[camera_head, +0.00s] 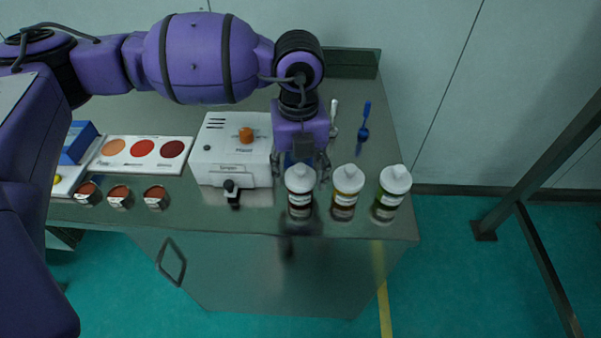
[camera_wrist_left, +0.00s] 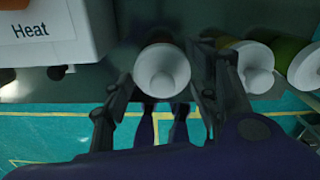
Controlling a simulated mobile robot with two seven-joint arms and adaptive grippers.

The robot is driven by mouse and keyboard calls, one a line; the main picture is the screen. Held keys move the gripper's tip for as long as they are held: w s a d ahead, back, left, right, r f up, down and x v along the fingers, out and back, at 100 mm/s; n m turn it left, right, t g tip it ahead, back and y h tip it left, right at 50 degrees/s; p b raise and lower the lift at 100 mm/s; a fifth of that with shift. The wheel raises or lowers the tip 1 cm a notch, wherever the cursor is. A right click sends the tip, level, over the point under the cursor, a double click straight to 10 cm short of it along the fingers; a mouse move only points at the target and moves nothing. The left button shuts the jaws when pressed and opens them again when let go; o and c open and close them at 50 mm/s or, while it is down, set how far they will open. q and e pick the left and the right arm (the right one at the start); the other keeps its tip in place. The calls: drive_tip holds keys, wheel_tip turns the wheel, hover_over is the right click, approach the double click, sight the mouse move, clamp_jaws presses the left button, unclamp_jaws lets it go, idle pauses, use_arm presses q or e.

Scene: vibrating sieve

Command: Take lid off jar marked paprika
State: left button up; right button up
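Three small jars with reddish-brown tops and white labels stand in a row near the front edge at left: a left jar (camera_head: 88,193), a middle jar (camera_head: 120,197) and a right jar (camera_head: 156,197). Their labels are too small to read, so I cannot tell which is marked paprika. My left gripper (camera_head: 302,170) is well to their right. Its open fingers stand either side of a white-capped bottle (camera_head: 300,190), with small gaps visible. That bottle's white cap (camera_wrist_left: 162,70) shows between the fingers in the left wrist view. My right gripper is not in view.
A white box machine (camera_head: 232,160) with an orange knob and black front lever stands between jars and gripper. Yellow (camera_head: 346,192) and green (camera_head: 391,192) bottles stand right. A colour card (camera_head: 145,168) lies behind the jars. A blue spoon (camera_head: 365,120) lies further back.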

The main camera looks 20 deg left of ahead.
use_arm(q)
drive_tip(key=shift+c, duration=1.3)
